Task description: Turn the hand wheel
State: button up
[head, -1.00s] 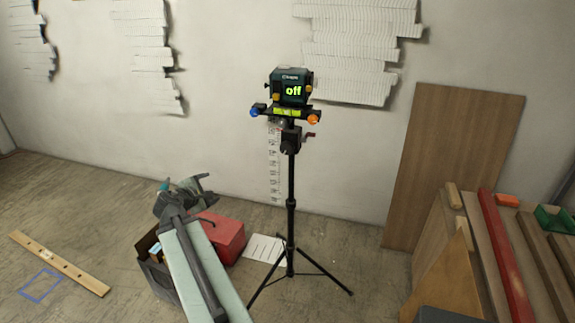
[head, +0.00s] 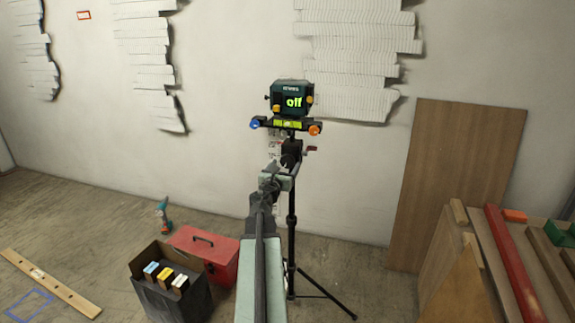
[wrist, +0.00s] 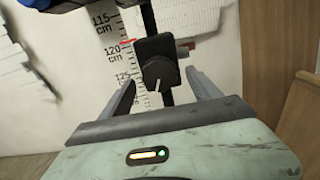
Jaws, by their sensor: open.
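A dark round knob with a white mark, which looks like the hand wheel (wrist: 160,73), sits on a black housing on the tripod column. In the wrist view it lies between and beyond the two fingers of my gripper (wrist: 160,88). The fingers stand apart with nothing held, and I see no clear contact. In the head view my gripper (head: 280,172) is just below the black housing (head: 291,148) and hides the wheel.
A blue knob (head: 256,123) and an orange knob (head: 315,129) flank the mount under the box. A centimetre scale (wrist: 115,50) is on the wall behind. A red toolbox (head: 222,250) and a dark bin (head: 165,290) stand at lower left. Planks lean at right.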

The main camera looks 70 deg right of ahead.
jog(key=shift+w+d, duration=0.1)
jog(key=shift+d, duration=0.9)
jog(key=shift+a, duration=0.1)
jog(key=c, duration=1.4)
jog(key=shift+o, duration=0.2)
jog(key=shift+d, duration=0.2)
jog(key=shift+a, duration=0.15)
jog(key=shift+m, duration=0.5)
jog(key=m, duration=0.6)
jog(key=shift+w+m, duration=0.1)
jog(key=shift+m, duration=0.3)
jog(key=m, duration=0.3)
jog(key=shift+m, duration=0.3)
jog(key=m, duration=0.4)
jog(key=shift+a+m, duration=0.1)
jog(key=shift+m, duration=0.2)
jog(key=m, duration=0.4)
jog(key=shift+r+m, duration=0.15)
jog(key=shift+m, duration=0.15)
jog(key=m, duration=0.8)
jog(key=shift+r+m, duration=0.1)
jog(key=shift+m, duration=0.3)
jog(key=m, duration=0.4)
